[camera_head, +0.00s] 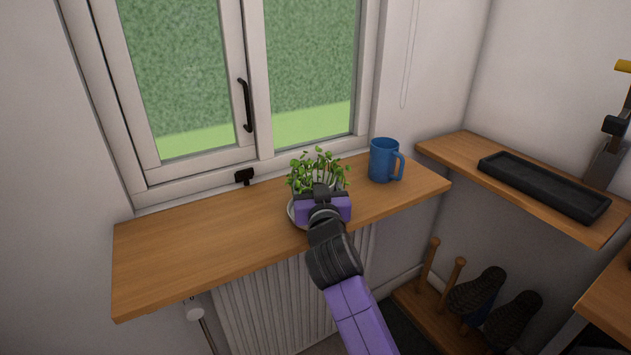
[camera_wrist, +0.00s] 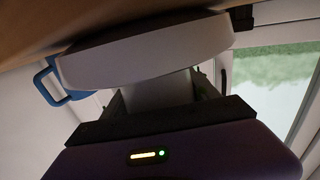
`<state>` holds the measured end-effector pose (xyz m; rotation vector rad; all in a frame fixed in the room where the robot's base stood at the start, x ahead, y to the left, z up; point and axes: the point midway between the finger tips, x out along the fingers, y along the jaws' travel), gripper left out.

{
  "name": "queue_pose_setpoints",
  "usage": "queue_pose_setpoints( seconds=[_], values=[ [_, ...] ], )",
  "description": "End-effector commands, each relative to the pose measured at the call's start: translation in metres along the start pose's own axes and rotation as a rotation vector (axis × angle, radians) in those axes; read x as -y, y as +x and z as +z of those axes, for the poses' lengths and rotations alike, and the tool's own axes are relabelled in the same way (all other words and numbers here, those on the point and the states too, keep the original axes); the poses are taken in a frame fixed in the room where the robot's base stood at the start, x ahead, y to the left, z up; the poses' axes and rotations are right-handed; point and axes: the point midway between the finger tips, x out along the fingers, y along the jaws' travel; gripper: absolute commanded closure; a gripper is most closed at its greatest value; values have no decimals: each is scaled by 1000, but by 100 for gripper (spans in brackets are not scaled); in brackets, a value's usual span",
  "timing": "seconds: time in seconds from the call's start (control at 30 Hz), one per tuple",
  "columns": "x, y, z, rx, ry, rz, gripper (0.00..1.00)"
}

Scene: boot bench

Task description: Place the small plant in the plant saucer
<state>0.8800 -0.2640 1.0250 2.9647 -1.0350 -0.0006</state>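The small plant (camera_head: 317,163), green sprouts in a pale pot, stands upright at the middle of the window shelf. Its pale pot (camera_wrist: 158,91) shows between my fingers in the wrist view. The white plant saucer (camera_head: 292,212) shows at the left of my gripper, under the plant; in the wrist view the saucer (camera_wrist: 145,50) is close against the pot's lower end and hides its base. I cannot tell whether the pot's base touches it. My gripper (camera_head: 321,190) reaches the pot from the front, with its black fingers (camera_wrist: 160,100) on both sides, shut on it.
The wooden shelf (camera_head: 190,250) is clear at left. A blue mug (camera_head: 383,160) stands right of the plant; it also shows in the wrist view (camera_wrist: 44,84). A window handle (camera_head: 246,105) is behind. A black tray (camera_head: 545,184) lies on the right shelf.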

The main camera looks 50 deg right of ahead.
Motion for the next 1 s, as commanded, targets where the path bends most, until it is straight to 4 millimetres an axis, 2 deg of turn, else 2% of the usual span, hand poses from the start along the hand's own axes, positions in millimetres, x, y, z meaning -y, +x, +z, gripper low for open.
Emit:
queue_pose_setpoints(
  seconds=[0.03, 0.1, 0.53, 0.67, 1.0],
  values=[
    [0, 0, 0, 0, 0, 0, 24],
    [0, 0, 0, 0, 0, 0, 10],
    [0, -1, -5, 0, 0, 0, 10],
    [0, -21, -1, 1, 0, -2, 10],
    [0, -90, -1, 1, 0, -2, 10]
  ],
)
